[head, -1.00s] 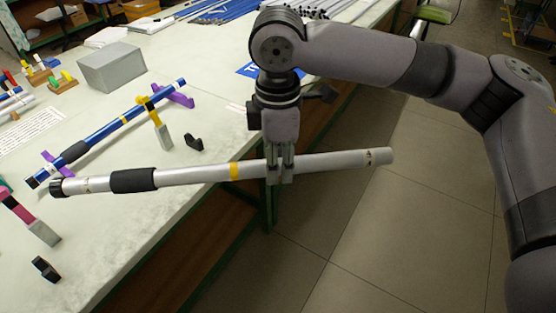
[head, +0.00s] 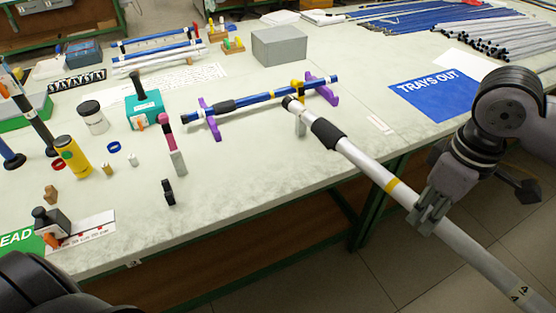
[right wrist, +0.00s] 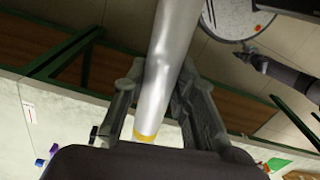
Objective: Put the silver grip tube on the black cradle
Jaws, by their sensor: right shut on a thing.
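The silver grip tube (head: 365,168) has a black grip sleeve, a yellow band and a black end. My right gripper (head: 426,214) is shut around it beyond the yellow band. The tube slants, its black end over the table and its other end beyond the front edge. The right wrist view shows the tube (right wrist: 168,70) between the fingers (right wrist: 158,105). One black support of the cradle (head: 168,192) stands on the table near the front edge, apart from the tube. The other support is not visible, perhaps behind the tube. My left gripper is not in view.
A blue tube (head: 262,98) lies on purple supports (head: 209,120) behind the black one. A pink-and-grey piece (head: 172,145) stands near the black support. A grey box (head: 279,46) and a blue sign (head: 435,92) lie farther back. Small items crowd the left.

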